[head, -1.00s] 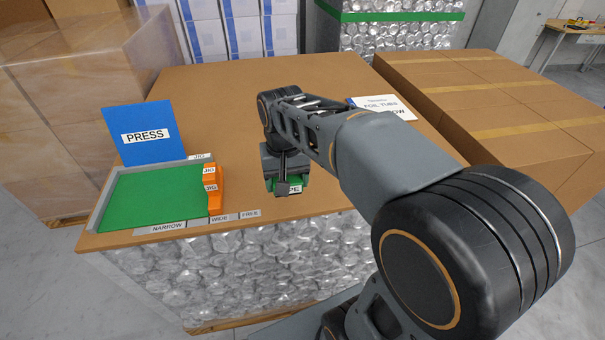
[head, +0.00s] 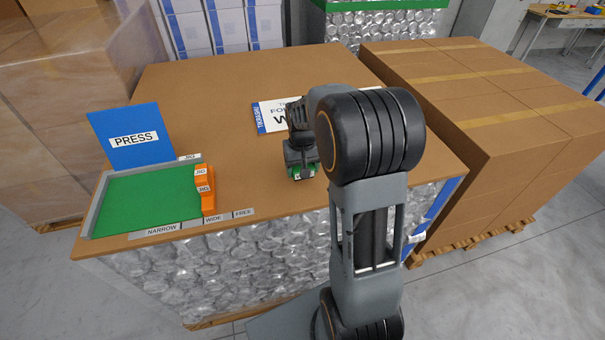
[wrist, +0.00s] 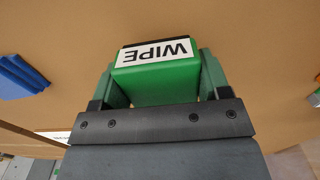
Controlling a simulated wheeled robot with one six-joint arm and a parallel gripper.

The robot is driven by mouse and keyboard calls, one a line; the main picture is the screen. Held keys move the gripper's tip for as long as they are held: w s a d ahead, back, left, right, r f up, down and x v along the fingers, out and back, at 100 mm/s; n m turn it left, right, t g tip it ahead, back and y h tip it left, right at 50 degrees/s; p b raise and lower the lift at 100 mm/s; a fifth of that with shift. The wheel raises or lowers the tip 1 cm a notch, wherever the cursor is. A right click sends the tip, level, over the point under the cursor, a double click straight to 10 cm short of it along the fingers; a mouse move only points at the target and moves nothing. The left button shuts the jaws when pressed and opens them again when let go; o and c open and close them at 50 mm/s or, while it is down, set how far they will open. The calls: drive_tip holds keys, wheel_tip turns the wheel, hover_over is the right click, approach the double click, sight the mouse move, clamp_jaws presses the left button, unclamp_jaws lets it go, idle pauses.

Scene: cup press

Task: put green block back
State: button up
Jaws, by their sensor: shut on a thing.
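The green block (wrist: 158,84) has a white label reading WIPE. In the wrist view it sits between the two fingers of my gripper (wrist: 158,90), which is shut on it. In the head view only a small part of the green block (head: 301,173) shows below my gripper (head: 301,168), over the right part of the brown table top. I cannot tell whether the block touches the table.
A green mat (head: 150,200) in a grey-rimmed tray lies at the left, with orange jig pieces (head: 205,190) on its right edge. A blue PRESS sign (head: 131,137) stands behind it. A white sign (head: 270,117) lies behind my gripper. Table labels NARROW, WIDE and FREE line the front edge.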

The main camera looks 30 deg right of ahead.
drive_tip(key=shift+w+d+f, duration=0.1)
drive_tip(key=shift+d+f, duration=0.05)
drive_tip(key=shift+f, duration=1.65)
drive_tip(key=shift+f, duration=0.2)
drive_tip(key=o, duration=0.9)
drive_tip(key=shift+r, duration=0.1)
